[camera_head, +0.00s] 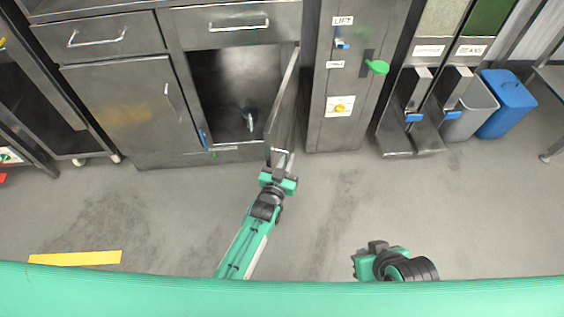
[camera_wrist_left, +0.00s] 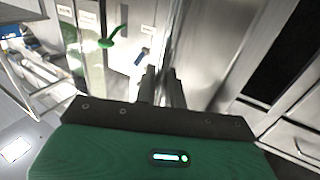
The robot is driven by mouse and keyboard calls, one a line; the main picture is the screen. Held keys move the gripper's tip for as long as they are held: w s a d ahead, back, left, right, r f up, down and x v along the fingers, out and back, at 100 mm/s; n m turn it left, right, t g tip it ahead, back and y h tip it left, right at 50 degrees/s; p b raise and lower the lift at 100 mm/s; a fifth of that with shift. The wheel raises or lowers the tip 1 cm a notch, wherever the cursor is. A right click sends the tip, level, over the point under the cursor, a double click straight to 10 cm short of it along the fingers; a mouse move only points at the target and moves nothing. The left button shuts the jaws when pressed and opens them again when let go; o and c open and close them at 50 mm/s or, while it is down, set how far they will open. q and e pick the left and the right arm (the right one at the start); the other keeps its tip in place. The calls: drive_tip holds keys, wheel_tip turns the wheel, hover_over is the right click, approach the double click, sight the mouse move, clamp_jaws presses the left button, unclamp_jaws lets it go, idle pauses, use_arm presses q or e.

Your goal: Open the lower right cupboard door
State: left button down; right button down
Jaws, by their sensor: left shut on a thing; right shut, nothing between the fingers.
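The lower right cupboard door (camera_head: 284,100) stands swung outward, seen nearly edge-on, so the dark cupboard interior (camera_head: 225,85) shows to its left. My left gripper (camera_head: 280,160) is shut on the door near its lower front end; the exact part held, edge or handle, is hard to tell. In the left wrist view the fingers (camera_wrist_left: 161,86) are close together, with bright metal panels beyond them. My right gripper (camera_head: 366,260) is low in the head view, away from the cupboard, shut and empty.
The lower left door (camera_head: 125,105) is closed, with drawers (camera_head: 220,25) above. A metal cabinet (camera_head: 340,115) with a green handle (camera_head: 377,67) stands right of the open door. Dispensers and blue and grey bins (camera_head: 507,105) are further right. The floor in front (camera_head: 180,205) is clear.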

use_arm(q)
drive_tip(key=shift+w+d+r, duration=0.1)
drive_tip(key=shift+d, duration=0.05)
use_arm(e)
drive_tip(key=shift+d, duration=0.15)
drive_tip(key=shift+r, duration=0.15)
use_arm(q)
drive_tip(key=c, duration=1.6)
unclamp_jaws()
use_arm(e)
drive_tip(key=shift+w, duration=0.1)
